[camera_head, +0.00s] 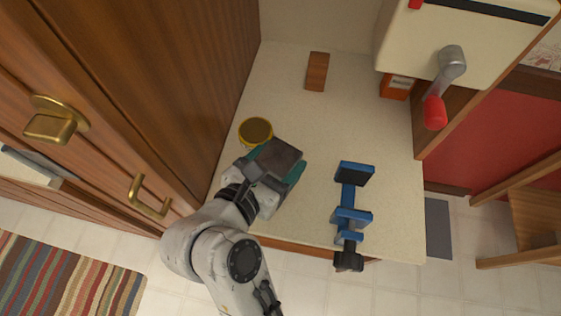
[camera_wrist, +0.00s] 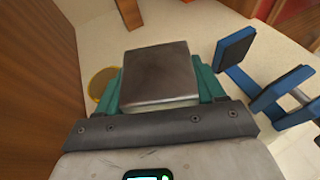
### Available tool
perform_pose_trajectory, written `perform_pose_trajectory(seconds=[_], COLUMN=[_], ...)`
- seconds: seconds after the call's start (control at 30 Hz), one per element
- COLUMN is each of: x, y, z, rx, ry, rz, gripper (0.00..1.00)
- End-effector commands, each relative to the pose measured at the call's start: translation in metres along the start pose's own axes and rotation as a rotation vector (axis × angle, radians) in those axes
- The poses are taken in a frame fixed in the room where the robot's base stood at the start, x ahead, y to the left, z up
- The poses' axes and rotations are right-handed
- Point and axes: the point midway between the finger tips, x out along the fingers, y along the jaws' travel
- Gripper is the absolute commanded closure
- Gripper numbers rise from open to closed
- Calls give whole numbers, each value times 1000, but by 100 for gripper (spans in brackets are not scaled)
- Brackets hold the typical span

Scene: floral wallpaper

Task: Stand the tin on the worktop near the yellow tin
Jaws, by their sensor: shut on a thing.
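The worktop (camera_head: 340,110) is a pale speckled surface. The yellow tin (camera_head: 256,131) is round with a brown top and stands near its left side; it also shows in the wrist view (camera_wrist: 101,82), partly hidden behind my gripper. My gripper (camera_head: 273,168) is shut on a boxy tin with a dark grey top (camera_head: 281,154). In the wrist view the tin (camera_wrist: 158,73) sits between the teal fingers. It is just right of and nearer than the yellow tin. I cannot tell whether its base touches the worktop.
A blue clamp-like object (camera_head: 352,195) is at the worktop's front right. A brown wooden block (camera_head: 317,72) and an orange box (camera_head: 396,88) lie further back. A cream machine with a red-handled crank (camera_head: 435,110) overhangs the right. Wooden cabinet doors (camera_head: 150,70) border the left. The worktop's middle is clear.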

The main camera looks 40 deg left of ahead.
Motion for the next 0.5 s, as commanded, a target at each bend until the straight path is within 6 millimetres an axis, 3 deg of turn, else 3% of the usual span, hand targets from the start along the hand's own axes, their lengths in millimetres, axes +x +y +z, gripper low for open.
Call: perform_pose_trajectory(seconds=[0.3,0.5], x=[20,28], y=[6,6], z=[-12,-37], rx=[0,-3], ry=[-1,-1], rz=[-1,2], gripper=[72,72])
